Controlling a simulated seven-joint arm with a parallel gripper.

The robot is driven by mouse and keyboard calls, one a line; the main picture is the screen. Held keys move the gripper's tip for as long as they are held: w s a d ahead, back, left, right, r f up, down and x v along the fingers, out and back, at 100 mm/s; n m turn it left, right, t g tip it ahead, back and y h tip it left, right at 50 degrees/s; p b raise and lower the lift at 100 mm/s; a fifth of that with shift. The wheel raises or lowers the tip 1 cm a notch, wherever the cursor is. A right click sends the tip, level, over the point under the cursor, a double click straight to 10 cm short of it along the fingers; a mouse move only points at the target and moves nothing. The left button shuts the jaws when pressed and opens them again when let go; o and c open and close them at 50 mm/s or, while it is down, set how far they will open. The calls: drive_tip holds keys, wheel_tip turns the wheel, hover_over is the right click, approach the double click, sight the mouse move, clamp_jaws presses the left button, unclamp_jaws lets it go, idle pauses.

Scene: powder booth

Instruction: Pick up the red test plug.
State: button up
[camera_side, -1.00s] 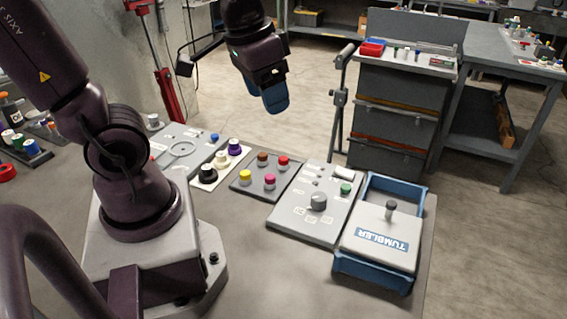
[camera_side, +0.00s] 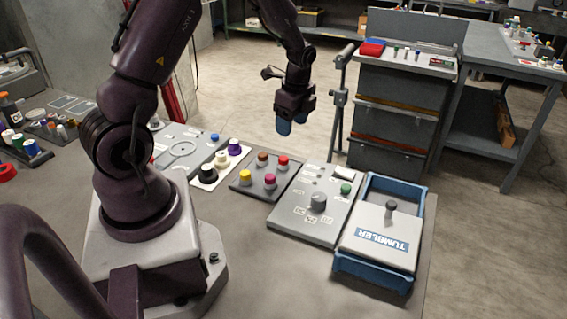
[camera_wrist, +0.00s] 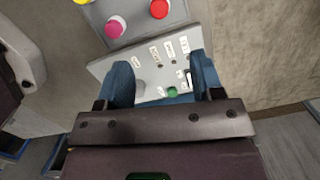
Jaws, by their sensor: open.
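The red test plug (camera_side: 283,160) stands at the back right corner of a dark grey plate (camera_side: 256,190), with yellow, brown and magenta plugs. My gripper (camera_side: 291,124) hangs in the air, fingers pointing down, and appears just above the red plug in the side view. In the wrist view its blue fingers (camera_wrist: 163,72) are apart with nothing held, and a grey panel shows between them.
A grey panel (camera_side: 300,233) with a knob and a green plug (camera_side: 346,188) lies right of the plate. A blue tumbler box (camera_side: 372,281) stands farther right. Black, white and purple knobs (camera_side: 221,158) sit to the left. The air around my gripper is clear.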

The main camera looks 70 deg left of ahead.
sight(284, 158)
drive_tip(key=f, duration=0.7)
drive_tip(key=shift+s+a+f, duration=0.2)
drive_tip(key=shift+s+a, duration=0.15)
drive_tip(key=shift+a, duration=0.05)
drive_tip(key=shift+s+a+f, duration=0.1)
drive_tip(key=shift+a+f, duration=0.15)
drive_tip(key=shift+f, duration=0.65)
drive_tip(key=shift+s+a+f, duration=0.15)
drive_tip(key=shift+a+f, duration=0.1)
drive_tip(key=shift+f, duration=0.6)
drive_tip(key=shift+s+a+f, duration=0.1)
drive_tip(key=shift+a+f, duration=0.15)
drive_tip(key=shift+f, duration=0.65)
drive_tip(key=shift+c, duration=0.2)
drive_tip(key=c, duration=1)
